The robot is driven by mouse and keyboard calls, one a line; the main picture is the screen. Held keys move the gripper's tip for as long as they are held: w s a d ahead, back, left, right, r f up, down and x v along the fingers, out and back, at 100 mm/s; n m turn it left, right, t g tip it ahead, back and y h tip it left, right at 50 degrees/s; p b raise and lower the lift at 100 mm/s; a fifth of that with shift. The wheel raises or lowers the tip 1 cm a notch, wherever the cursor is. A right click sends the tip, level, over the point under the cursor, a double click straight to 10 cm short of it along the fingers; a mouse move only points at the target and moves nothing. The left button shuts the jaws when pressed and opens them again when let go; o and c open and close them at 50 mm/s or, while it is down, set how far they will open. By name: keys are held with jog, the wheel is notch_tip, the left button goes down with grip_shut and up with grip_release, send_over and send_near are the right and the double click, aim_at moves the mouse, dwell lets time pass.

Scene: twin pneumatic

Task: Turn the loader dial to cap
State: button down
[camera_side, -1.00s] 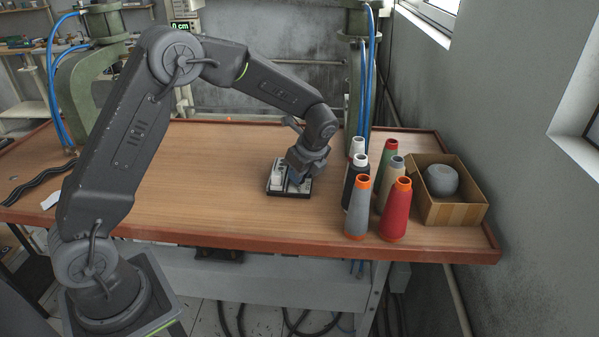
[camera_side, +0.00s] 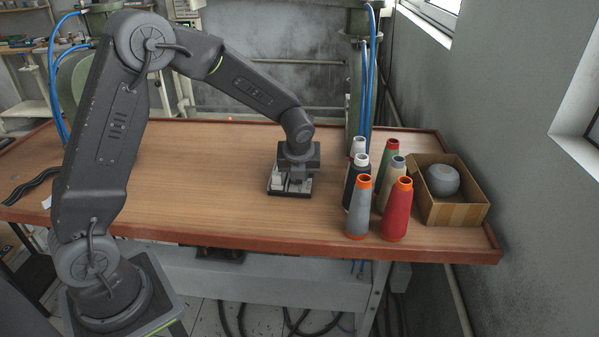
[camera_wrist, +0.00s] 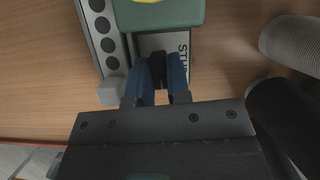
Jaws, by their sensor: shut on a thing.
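The loader (camera_side: 290,193) is a small black-based device with pale parts on the table, left of the thread cones. In the wrist view its white plate (camera_wrist: 182,42) carries partly hidden black lettering. My gripper (camera_wrist: 156,88) points down over the loader, with its blue fingers shut on a small black dial (camera_wrist: 157,66). In the side view my gripper (camera_side: 291,178) hides much of the loader. Which mark the dial points to cannot be told.
A row of dark round holes (camera_wrist: 105,44), a pale block (camera_wrist: 112,91) and a green part (camera_wrist: 160,14) lie close to my fingers. Several thread cones (camera_side: 395,212) and a cardboard box (camera_side: 455,212) stand to the right. The table's middle left is clear.

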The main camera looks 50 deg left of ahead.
jog(key=shift+m, duration=0.6)
jog(key=c, duration=1.1)
grip_release()
jog(key=v, duration=1.3)
jog(key=shift+s+r, duration=0.3)
jog(key=shift+r, duration=0.05)
